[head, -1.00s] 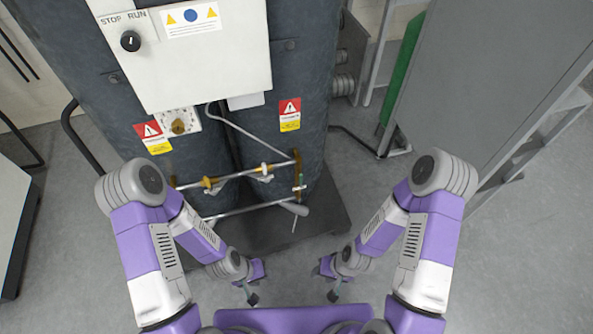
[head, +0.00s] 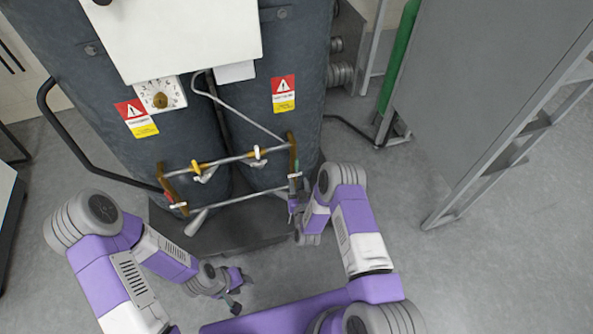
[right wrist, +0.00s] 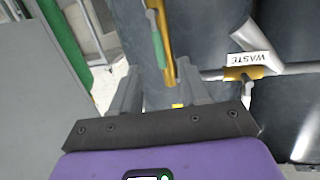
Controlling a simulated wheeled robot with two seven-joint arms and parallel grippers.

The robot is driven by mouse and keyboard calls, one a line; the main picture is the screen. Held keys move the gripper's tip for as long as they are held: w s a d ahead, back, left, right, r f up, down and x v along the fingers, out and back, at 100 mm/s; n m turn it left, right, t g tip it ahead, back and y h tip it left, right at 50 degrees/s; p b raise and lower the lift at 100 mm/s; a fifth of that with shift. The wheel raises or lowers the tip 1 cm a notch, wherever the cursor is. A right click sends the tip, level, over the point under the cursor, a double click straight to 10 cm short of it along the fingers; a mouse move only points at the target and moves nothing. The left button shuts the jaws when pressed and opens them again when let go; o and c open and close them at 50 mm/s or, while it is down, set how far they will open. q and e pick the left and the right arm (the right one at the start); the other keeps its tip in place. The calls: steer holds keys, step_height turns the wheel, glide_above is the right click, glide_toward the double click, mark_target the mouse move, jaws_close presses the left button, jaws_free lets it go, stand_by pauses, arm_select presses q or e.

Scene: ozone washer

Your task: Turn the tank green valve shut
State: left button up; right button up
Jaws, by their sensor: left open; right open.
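The green valve handle (right wrist: 158,48) lies along a brass pipe (right wrist: 164,22) in the right wrist view. In the head view the green valve (head: 299,175) is small, at the right end of the tank pipework. My right gripper (head: 294,208) is just below it in the head view, its fingers partly hidden. In the right wrist view my right gripper (right wrist: 160,78) is open, with the handle's end between or just beyond the fingertips; contact cannot be told. My left gripper (head: 238,292) is open and empty, low in front of the tanks.
Two dark tanks (head: 190,110) stand on a dark base, joined by metal pipes with white-levered brass valves (head: 258,156). A red-handled valve (head: 170,197) is at the left end. A WASTE label (right wrist: 249,58) shows on a pipe. A grey cabinet (head: 470,90) stands right; floor between is open.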

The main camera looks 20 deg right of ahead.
mark_target(297, 164)
steer(key=shift+t, duration=0.7)
steer(key=w+b, duration=0.1)
steer(key=w, duration=0.3)
steer(key=w+d+b, duration=0.1)
steer(key=w, duration=0.1)
steer(key=shift+w+d+r+b, duration=0.1)
steer(key=shift+w+r+b, duration=0.2)
steer(key=shift+w+r, duration=0.05)
steer(key=shift+w+d+r, duration=0.1)
steer(key=shift+w, duration=0.6)
jaws_close()
